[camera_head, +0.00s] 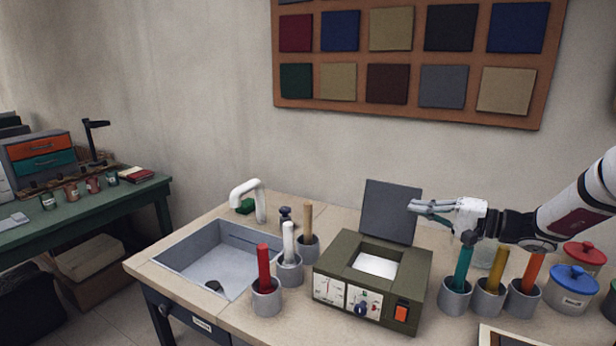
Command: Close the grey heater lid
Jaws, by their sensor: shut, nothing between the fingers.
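The grey heater lid (389,210) stands open, nearly upright, at the back edge of the olive-green heater (418,268). The heater sits on the workbench, with a white square area in its top opening and an orange switch, a knob and panels on its front. My gripper (413,206) is shut and empty. It comes in from the right, with its fingertips pointing left, and overlaps the right edge of the lid in the picture. I cannot tell whether it touches the lid or is in front of or behind it.
Cups with coloured handles stand right of the heater (455,294) and left of it (267,296). A sink (217,262) with a white faucet (258,198) is at left. Lidded jars (572,290) stand at far right. A swatch board (410,58) hangs on the wall.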

